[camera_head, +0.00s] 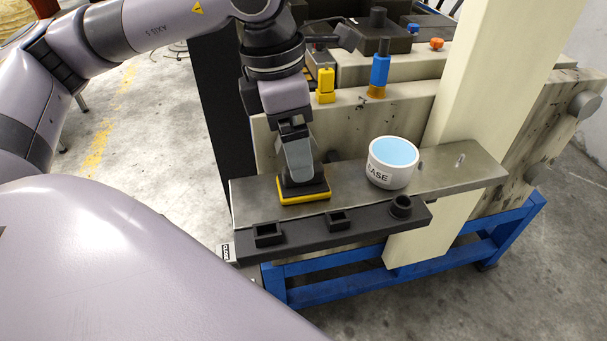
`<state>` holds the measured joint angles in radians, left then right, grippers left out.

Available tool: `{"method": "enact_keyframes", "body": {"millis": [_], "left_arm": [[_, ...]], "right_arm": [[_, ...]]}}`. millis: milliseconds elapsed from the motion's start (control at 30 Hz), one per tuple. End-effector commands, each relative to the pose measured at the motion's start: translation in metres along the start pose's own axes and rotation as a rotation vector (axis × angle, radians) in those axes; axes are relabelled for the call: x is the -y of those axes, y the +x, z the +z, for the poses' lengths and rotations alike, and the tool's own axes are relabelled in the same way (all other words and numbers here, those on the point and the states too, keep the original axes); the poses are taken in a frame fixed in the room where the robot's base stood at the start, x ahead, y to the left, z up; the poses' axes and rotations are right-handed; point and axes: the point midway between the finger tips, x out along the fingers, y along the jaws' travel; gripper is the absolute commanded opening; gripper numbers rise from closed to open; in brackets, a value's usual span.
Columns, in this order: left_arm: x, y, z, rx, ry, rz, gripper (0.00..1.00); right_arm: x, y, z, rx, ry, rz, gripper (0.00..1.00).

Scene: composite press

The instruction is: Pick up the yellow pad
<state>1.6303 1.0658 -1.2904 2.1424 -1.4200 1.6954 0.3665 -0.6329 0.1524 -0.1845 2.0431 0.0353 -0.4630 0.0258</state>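The yellow pad (315,198) lies flat on the metal shelf of the press, left of the white cup. Its yellow edge shows around a dark upper part. My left gripper (300,178) comes down from above, with its fingers right at the top of the pad. The fingers cover the pad's middle, so I cannot tell whether they are closed on it. The pad appears to rest on the shelf. My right gripper is not in view.
A white cup (391,177) with light blue inside stands right of the pad. A dark rack (365,222) with several sockets runs along the shelf's front. Yellow (326,82) and blue (380,70) upright pieces stand behind. A thick cream column (495,80) rises at right.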

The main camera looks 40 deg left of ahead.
Motion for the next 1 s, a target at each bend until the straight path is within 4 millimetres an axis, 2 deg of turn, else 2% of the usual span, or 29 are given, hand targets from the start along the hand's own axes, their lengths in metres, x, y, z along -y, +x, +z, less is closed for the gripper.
{"method": "enact_keyframes", "body": {"millis": [400, 667, 700, 833, 900, 1000], "left_arm": [[0.009, 0.053, 0.003, -0.001, 0.001, -0.004, 0.88], [0.009, 0.057, 0.003, 0.002, 0.001, -0.004, 0.88], [0.009, 0.057, 0.003, 0.002, 0.001, -0.004, 0.85], [0.009, 0.057, 0.003, 0.002, 0.001, -0.004, 0.43], [0.009, 0.057, 0.003, 0.002, 0.001, -0.004, 0.26], [0.009, 0.056, 0.003, 0.002, 0.001, -0.004, 0.26]], "right_arm": [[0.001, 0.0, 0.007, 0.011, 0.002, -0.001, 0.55], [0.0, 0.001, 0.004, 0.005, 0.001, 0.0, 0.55], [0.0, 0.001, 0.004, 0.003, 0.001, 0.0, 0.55], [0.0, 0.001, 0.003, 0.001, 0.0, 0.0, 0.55], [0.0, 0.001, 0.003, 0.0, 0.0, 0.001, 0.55], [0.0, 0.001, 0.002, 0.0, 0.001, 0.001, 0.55]]}}
